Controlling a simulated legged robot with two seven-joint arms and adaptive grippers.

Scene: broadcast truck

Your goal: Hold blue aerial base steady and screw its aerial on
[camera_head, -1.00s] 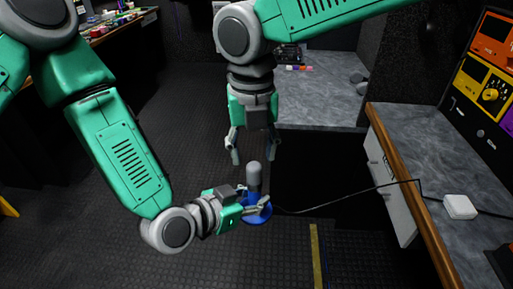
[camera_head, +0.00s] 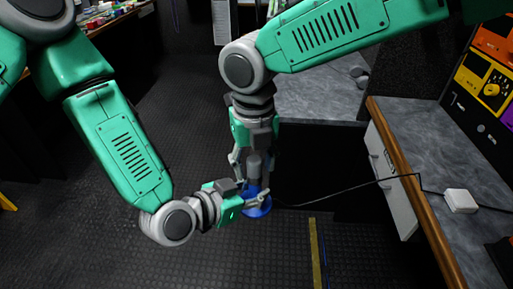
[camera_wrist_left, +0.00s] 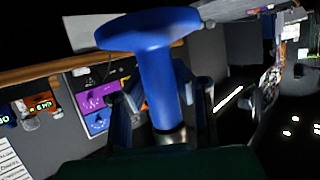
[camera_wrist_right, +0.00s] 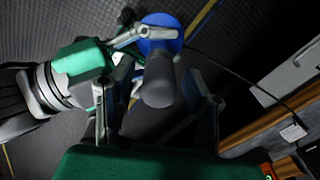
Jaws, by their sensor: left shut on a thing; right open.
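The blue aerial base (camera_head: 257,208) is held in the air by my left gripper (camera_head: 254,199), which is shut on its stem. In the left wrist view the base (camera_wrist_left: 150,30) shows a wide blue disc and a blue stem between the fingers. A grey aerial (camera_head: 254,165) stands upright on top of the base; it also shows in the right wrist view (camera_wrist_right: 158,84). Whether it is fully seated cannot be told. My right gripper (camera_head: 253,170) points down from above, open, with its fingers on either side of the aerial and apart from it in the right wrist view.
A thin black cable (camera_head: 335,195) runs from the base to a white box (camera_head: 460,201) on the right-hand counter (camera_head: 440,160). A cabinet front with a wooden edge (camera_head: 408,185) stands on the right. A yellow strip (camera_head: 315,250) lies on the dark floor.

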